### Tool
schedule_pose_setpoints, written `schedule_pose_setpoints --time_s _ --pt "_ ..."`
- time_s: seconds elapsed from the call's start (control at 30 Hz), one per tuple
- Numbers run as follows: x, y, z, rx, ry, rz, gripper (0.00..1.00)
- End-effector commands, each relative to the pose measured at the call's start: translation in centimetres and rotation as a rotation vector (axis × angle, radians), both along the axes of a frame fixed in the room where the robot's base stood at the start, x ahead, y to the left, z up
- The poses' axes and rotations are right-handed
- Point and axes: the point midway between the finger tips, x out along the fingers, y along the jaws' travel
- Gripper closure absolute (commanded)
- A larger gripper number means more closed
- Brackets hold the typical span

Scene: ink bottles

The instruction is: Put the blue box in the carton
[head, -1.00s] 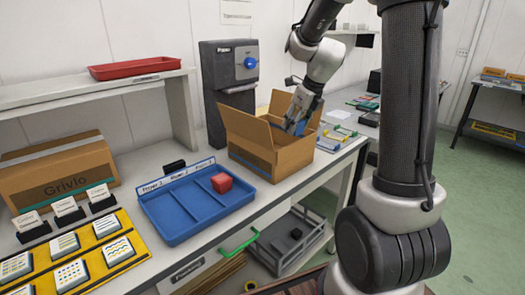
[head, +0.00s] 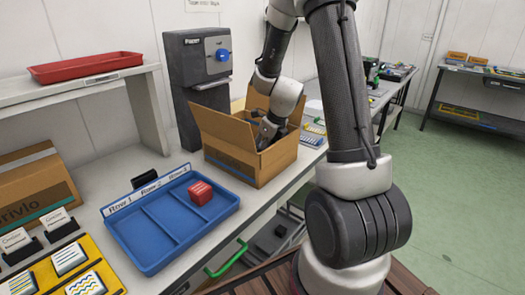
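The open cardboard carton (head: 226,160) stands on the bench with its flaps up. My gripper (head: 267,134) reaches down into the carton. Its fingertips are largely hidden by the carton's walls and flap, so I cannot see whether it is open or shut. No blue box is visible now; the carton's inside is mostly hidden. The blue tray (head: 150,262) lies in front of the carton, to the left, with compartments labelled Row 1, Row 2 and Row 3. A red box (head: 200,192) sits in its right compartment, and the other compartments look empty.
A dark dispenser (head: 184,78) with a blue knob stands behind the carton. A red tray (head: 86,67) lies on the shelf at left. A closed cardboard box (head: 40,188) and yellow card board (head: 48,272) are at the left. Green floor is open at right.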

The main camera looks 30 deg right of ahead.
Motion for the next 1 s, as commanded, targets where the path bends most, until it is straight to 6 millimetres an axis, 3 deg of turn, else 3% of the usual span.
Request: schedule_pose_setpoints --time_s 0.1,0.43,0.47,0.57,0.87,1.0 --pt "0.0 0.0 -0.9 -0.001 0.0 -0.001 0.81" --pt "0.0 0.0 -1.1 -0.001 0.0 0.001 0.81" --pt "0.0 0.0 -1.1 -0.001 -0.001 0.001 0.53" --pt "0.0 0.0 -1.1 -0.001 -0.001 0.001 0.35" --pt "0.0 0.0 -1.1 -0.001 -0.001 0.001 0.35" --pt "-0.2 -0.1 -0.1 0.0 -0.003 0.001 0.35"
